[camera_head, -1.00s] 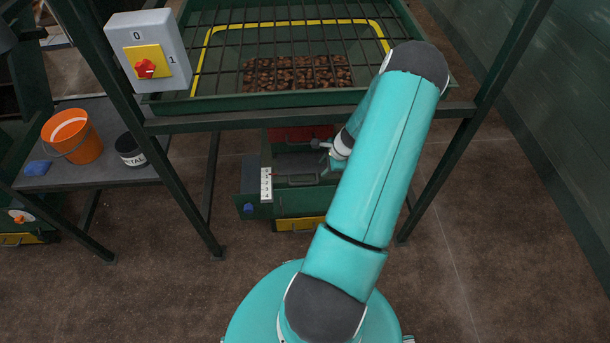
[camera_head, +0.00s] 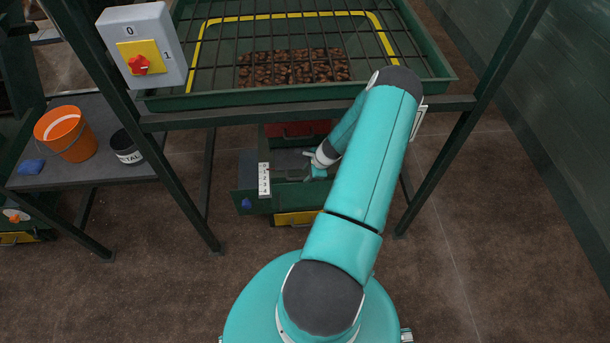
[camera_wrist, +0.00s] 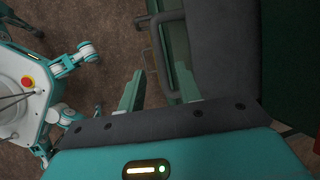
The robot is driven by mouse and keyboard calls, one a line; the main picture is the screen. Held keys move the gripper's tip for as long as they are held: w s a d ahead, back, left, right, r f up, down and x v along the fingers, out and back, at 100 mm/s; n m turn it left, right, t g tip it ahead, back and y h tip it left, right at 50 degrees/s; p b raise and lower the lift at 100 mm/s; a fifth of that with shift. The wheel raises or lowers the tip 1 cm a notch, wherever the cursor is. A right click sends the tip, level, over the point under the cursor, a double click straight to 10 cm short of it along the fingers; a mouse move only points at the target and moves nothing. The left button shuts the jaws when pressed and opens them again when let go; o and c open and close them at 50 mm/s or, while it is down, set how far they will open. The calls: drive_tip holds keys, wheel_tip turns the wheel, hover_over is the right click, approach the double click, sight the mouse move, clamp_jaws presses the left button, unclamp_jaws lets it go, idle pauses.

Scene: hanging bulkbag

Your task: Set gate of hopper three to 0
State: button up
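A green hopper outlet (camera_head: 252,202) stands below the grated tray. On its left front is a white scale (camera_head: 264,180) with small numbers from 0 at the top to about 4 at the bottom. A grey gate handle (camera_head: 288,175) lies right of the scale; I cannot tell exactly which mark it points to. My gripper (camera_head: 318,168) is at the right end of this handle. In the wrist view my gripper (camera_wrist: 160,88) has its two teal fingers apart, with a grey handle bar (camera_wrist: 158,45) running down between or just beyond them. Contact is not clear.
The grated tray (camera_head: 300,98) and its green frame stand over the outlet, with legs either side. A switch box (camera_head: 141,47) hangs at upper left. An orange bucket (camera_head: 65,133) and black tub (camera_head: 126,147) stand on a side table. The floor at right is clear.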

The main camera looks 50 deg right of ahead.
drive_tip(key=shift+x, duration=1.3)
clamp_jaws()
drive_tip(key=shift+w+d, duration=0.1)
drive_tip(key=shift+d, duration=0.05)
drive_tip(key=shift+w+d, duration=0.7)
drive_tip(key=shift+d, duration=0.05)
drive_tip(key=shift+w+d+r, duration=0.1)
drive_tip(key=shift+w+d, duration=0.3)
drive_tip(key=shift+d, duration=0.1)
